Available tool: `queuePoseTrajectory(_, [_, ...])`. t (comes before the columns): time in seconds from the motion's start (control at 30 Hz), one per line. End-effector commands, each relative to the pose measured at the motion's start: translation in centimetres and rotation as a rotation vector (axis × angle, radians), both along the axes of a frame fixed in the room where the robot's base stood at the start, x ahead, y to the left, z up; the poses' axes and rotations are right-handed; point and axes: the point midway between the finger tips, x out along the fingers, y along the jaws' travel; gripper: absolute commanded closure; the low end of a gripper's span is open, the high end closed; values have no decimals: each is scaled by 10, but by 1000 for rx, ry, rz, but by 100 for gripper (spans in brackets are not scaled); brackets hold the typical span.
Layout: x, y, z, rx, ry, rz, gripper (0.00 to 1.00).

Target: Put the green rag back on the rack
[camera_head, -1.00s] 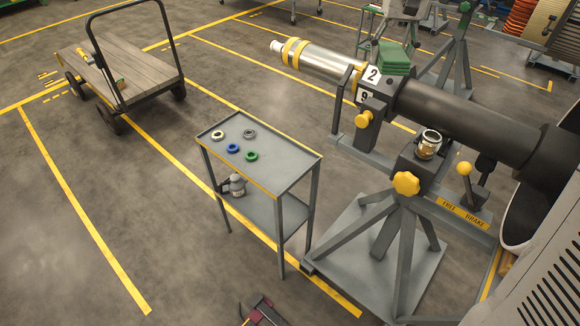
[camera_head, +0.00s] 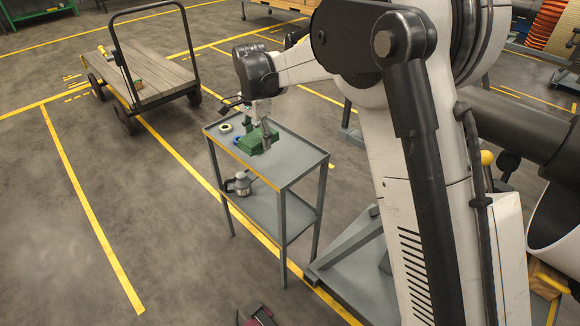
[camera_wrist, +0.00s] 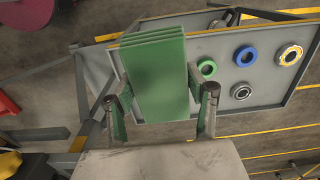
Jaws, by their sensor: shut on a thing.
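The green rag (camera_wrist: 157,68) is a flat, layered green block between the two fingers of my gripper (camera_wrist: 160,98) in the wrist view. My gripper is shut on it. In the head view, my gripper (camera_head: 264,122) points down over the top of the grey cart, with the rag (camera_head: 256,140) at its fingertips. I cannot tell whether the rag touches the cart top. No rack is clearly identifiable; the upper part of the rotor stand is hidden behind my arm.
The grey two-level cart (camera_head: 298,160) carries a yellow ring (camera_wrist: 290,55), a blue ring (camera_wrist: 245,56), a green ring (camera_wrist: 207,68) and a grey ring (camera_wrist: 240,91). A grey can (camera_head: 242,184) stands on its lower shelf. A wooden trolley (camera_head: 160,78) stands at back left.

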Motion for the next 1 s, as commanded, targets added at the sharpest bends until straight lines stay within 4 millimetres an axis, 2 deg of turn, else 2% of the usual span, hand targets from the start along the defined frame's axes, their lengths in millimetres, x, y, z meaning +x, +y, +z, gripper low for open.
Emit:
queuePoseTrajectory(0.07, [0, 5, -8, 0, 0, -12, 79])
queuePoseTrajectory(0.17, [4, 0, -14, 0, 0, -21, 79])
queuePoseTrajectory(0.5, [36, -57, -53, 0, 0, -20, 79])
queuePoseTrajectory(0.7, [52, -84, -72, 0, 0, -20, 79])
queuePoseTrajectory(1.0, [57, -93, -87, 0, 0, -16, 79])
